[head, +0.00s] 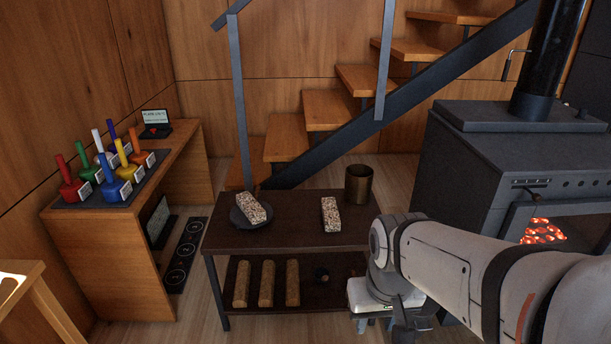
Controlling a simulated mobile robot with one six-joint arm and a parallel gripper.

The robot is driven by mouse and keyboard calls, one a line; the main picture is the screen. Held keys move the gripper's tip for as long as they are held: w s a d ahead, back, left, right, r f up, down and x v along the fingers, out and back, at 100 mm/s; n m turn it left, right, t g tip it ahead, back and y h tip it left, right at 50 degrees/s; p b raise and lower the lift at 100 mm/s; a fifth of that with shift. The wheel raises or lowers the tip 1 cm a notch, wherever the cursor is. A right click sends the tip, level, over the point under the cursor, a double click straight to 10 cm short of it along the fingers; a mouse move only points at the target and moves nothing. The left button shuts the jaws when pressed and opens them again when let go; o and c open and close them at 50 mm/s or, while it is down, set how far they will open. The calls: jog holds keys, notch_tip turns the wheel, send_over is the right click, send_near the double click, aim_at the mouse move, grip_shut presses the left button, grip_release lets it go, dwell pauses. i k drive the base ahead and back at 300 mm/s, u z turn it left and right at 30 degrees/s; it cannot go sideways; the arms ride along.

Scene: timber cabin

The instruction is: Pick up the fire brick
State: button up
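Two pale, speckled brick-shaped blocks lie on the dark table (290,240). One speckled block (251,208) rests tilted on a dark round plate at the left. The other speckled block (331,214) lies directly on the tabletop, right of centre. I cannot tell for certain which of these is the fire brick. My gripper (408,326) is low at the right of the table, apart from all the blocks. Its fingers are dark and small here, so their opening is unclear.
A brown metal cup (358,184) stands at the table's back right corner. A black stove (485,165) with glowing embers is at the right. A wooden bench (120,225) with several coloured handled items is at the left. A staircase (330,110) rises behind.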

aim_at(331, 219)
jog(key=i, duration=1.55)
jog(key=z, duration=0.05)
